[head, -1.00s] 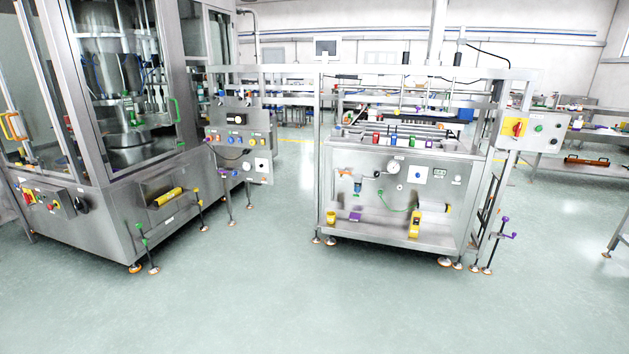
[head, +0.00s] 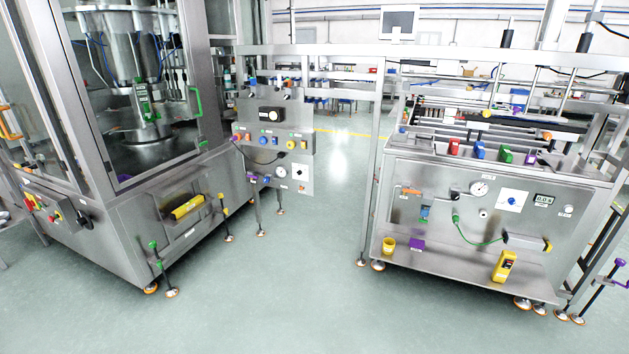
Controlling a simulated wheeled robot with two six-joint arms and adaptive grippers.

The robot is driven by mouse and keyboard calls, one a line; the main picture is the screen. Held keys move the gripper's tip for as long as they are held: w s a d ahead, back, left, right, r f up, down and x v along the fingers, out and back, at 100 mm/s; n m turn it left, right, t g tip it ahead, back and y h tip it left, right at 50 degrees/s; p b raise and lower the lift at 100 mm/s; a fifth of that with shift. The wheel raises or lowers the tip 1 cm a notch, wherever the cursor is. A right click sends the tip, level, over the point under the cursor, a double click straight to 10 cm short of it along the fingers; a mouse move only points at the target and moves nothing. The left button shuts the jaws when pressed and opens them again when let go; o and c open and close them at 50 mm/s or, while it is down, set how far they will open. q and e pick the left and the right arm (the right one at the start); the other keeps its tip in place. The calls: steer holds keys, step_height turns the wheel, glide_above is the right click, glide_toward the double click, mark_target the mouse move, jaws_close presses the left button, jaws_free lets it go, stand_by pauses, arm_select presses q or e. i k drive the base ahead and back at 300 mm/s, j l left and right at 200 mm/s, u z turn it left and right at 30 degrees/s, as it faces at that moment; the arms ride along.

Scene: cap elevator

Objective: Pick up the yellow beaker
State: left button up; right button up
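A small yellow beaker (head: 388,245) stands upright at the left end of the low shelf on the front of the right-hand steel machine (head: 465,262). A purple block (head: 417,244) sits just right of it. A yellow handheld device (head: 504,266) stands further right on the same shelf. Neither of my grippers shows in the head view.
A large glass-sided machine (head: 140,215) stands at the left, with a control panel (head: 272,140) beside it. Machine feet (head: 378,265) and a green-knobbed post (head: 160,268) reach the floor. The green floor (head: 290,310) in front is clear.

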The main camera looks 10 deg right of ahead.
mark_target(388, 246)
steer(key=i+z, duration=0.15)
steer(key=i, duration=0.3)
steer(key=i+j+z, duration=0.15)
steer(key=i, duration=0.3)
steer(key=i+j+z, duration=0.1)
steer(key=i, duration=0.4)
steer(key=i+j+z, duration=0.15)
steer(key=i, duration=0.3)
steer(key=i+j+z, duration=0.15)
steer(key=i+j, duration=0.15)
steer(key=i+j+z, duration=1.25)
steer(key=j, duration=0.3)
